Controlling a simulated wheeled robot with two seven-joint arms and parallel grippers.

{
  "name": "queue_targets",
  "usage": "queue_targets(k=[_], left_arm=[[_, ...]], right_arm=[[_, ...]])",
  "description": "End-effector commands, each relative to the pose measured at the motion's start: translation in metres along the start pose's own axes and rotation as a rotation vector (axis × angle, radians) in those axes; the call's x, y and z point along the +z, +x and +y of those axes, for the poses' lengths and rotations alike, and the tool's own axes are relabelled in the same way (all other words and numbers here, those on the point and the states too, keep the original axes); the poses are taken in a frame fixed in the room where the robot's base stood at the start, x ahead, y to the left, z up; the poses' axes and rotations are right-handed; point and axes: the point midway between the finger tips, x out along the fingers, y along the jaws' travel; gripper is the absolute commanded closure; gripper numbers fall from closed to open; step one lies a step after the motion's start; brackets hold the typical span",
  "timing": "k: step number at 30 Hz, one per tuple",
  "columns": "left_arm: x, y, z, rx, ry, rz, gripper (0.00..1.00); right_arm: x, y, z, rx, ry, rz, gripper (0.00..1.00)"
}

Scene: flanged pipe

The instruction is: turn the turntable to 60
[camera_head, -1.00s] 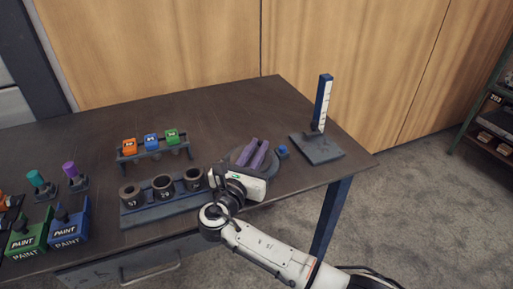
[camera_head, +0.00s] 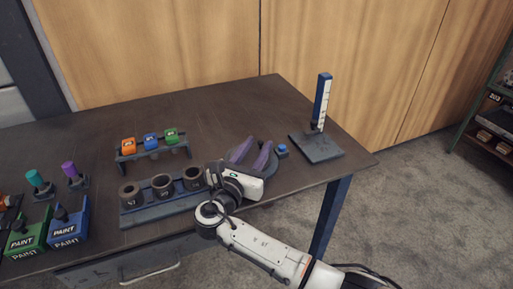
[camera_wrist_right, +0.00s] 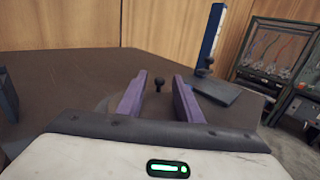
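The turntable (camera_head: 252,157) is a dark round disc near the table's right front, partly hidden under my right gripper. My right gripper (camera_head: 258,142) has two purple fingers, spread apart with a clear gap over the disc. In the right wrist view the fingers (camera_wrist_right: 159,78) point forward, and a small dark knob (camera_wrist_right: 158,84) shows between them, touching neither as far as I can tell. A small blue block (camera_head: 282,149) sits just right of the disc. I cannot read any angle marks. My left gripper is out of view.
A blue upright scale on a dark base (camera_head: 322,105) stands right of the turntable. A block with several dark cups (camera_head: 163,187) is close on the left, with a rack of coloured cubes (camera_head: 151,140) behind. The table's back middle is clear.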

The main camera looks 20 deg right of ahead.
Motion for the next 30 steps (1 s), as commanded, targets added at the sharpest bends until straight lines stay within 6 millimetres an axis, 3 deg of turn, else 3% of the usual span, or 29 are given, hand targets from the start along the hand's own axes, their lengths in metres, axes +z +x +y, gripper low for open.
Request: queue_targets(k=[5, 12, 18, 30], left_arm=[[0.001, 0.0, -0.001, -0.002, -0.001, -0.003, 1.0], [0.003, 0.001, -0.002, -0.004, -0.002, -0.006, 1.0], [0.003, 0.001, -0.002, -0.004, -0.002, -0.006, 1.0], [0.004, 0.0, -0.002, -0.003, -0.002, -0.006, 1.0]], right_arm=[[-0.001, -0.017, 0.001, 0.002, 0.001, 0.001, 0.68], [-0.001, -0.065, 0.001, 0.003, 0.001, 0.003, 0.68], [-0.001, -0.094, 0.001, 0.002, 0.0, 0.002, 0.68], [0.0, -0.103, 0.0, 0.0, 0.0, 0.0, 0.68]])
